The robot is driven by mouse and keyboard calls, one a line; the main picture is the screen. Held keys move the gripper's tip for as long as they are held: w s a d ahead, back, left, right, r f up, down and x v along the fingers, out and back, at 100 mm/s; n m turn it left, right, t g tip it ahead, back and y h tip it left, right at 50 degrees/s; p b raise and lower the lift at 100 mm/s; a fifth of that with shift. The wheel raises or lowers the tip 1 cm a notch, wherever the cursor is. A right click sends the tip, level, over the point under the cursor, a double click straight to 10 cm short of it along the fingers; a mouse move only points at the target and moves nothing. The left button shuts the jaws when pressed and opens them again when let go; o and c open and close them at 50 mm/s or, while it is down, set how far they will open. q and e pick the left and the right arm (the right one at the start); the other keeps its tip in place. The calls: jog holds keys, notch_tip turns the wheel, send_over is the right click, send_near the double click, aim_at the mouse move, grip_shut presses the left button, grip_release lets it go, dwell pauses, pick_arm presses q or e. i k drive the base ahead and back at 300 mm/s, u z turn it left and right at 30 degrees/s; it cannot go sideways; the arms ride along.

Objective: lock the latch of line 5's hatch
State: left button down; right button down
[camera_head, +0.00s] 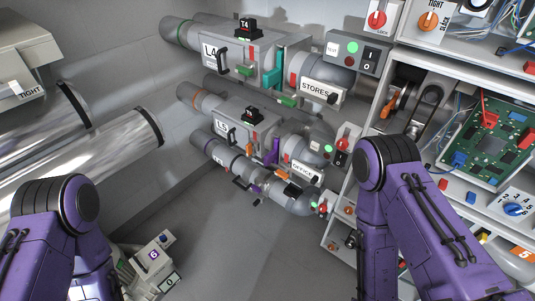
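Line 5 is the middle of three grey pipe lines at the centre, with an L5 label (221,124). Its grey hatch box (262,129) carries a black handle (232,137) at the left and a black-topped unit (249,115) on top. A purple upright part (272,150) stands at the box's right end; I cannot tell for sure if it is the latch, or whether it is locked. My two purple arms come in at the lower left and lower right, apart from the line. Neither gripper shows.
Line 4 (210,51) runs above with a teal part (274,72); a lower line (218,159) runs below. A rack with a circuit board (485,140) stands right. Shiny pipes (90,160) lie left. A white unit marked 6 (153,255) is low left. Floor shows at bottom centre.

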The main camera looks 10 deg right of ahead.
aim_at(250, 147)
jog(key=z, duration=0.15)
jog(key=k, duration=0.5)
jog(key=z, duration=1.25)
jog(key=i, duration=0.65)
jog(key=u, duration=1)
